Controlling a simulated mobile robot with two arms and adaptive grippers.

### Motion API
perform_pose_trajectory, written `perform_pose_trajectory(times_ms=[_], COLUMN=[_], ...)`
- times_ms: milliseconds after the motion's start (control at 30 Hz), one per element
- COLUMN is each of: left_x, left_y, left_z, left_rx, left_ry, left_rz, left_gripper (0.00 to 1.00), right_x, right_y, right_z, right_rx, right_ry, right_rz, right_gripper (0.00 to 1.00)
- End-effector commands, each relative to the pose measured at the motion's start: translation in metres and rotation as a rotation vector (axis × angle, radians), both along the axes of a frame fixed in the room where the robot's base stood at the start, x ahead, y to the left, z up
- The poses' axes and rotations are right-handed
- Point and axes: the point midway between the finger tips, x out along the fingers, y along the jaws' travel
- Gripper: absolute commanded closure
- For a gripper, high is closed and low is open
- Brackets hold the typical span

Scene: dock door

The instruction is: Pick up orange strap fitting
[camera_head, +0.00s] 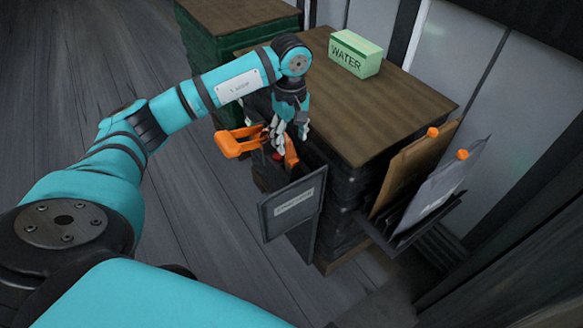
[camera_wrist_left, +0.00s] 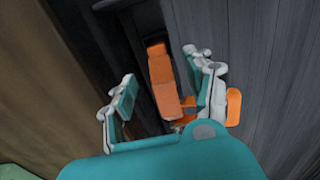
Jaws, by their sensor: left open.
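The orange strap fitting (camera_head: 291,153) is at the near side of the brown-topped stand, partly hidden by my left gripper. In the left wrist view, a long orange part of the fitting (camera_wrist_left: 162,82) lies between the open fingers, deeper than the fingertips. A second orange part (camera_head: 236,144) sticks out to the left of the gripper; it also shows outside the right finger in the wrist view (camera_wrist_left: 233,107). I cannot tell how the two parts join. My left gripper (camera_head: 286,143) points down, open, just above the fitting. Contact is not clear.
A dark open panel with a label (camera_head: 293,204) stands just in front of the fitting. A green WATER box (camera_head: 355,53) sits on the brown top (camera_head: 385,112). A rack with envelopes (camera_head: 412,172) hangs at the right. The floor at left is clear.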

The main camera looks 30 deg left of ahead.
Motion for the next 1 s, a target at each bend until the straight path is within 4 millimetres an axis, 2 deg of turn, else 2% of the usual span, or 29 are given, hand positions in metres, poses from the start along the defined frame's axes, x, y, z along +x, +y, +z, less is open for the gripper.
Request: perform_pose_trajectory(times_ms=[33,100,367,633,967,1000], left_x=[-0.001,0.000,0.000,0.001,0.002,0.002], left_y=[0.000,0.000,-0.001,-0.001,-0.001,-0.001], left_z=[-0.012,-0.022,-0.040,-0.079,-0.084,-0.084], left_rx=[-0.001,-0.001,-0.001,-0.001,-0.001,-0.001], left_ry=[0.004,0.001,0.000,0.002,-0.001,-0.001], left_rz=[0.000,-0.001,0.000,0.001,0.000,0.000], left_gripper=[0.46,0.46,0.46,0.46,0.46,0.51], right_x=[0.000,0.000,-0.001,-0.004,-0.006,-0.005], right_y=[0.000,0.000,-0.001,-0.001,-0.002,-0.002], right_z=[0.004,0.009,0.019,0.043,0.048,0.048], right_rx=[0.000,0.000,0.000,0.001,0.000,-0.003], right_ry=[-0.005,-0.006,-0.011,-0.023,-0.024,-0.024], right_rz=[0.000,-0.001,-0.001,-0.003,-0.004,-0.004], right_gripper=[0.60,0.60,0.60,0.60,0.60,0.60])
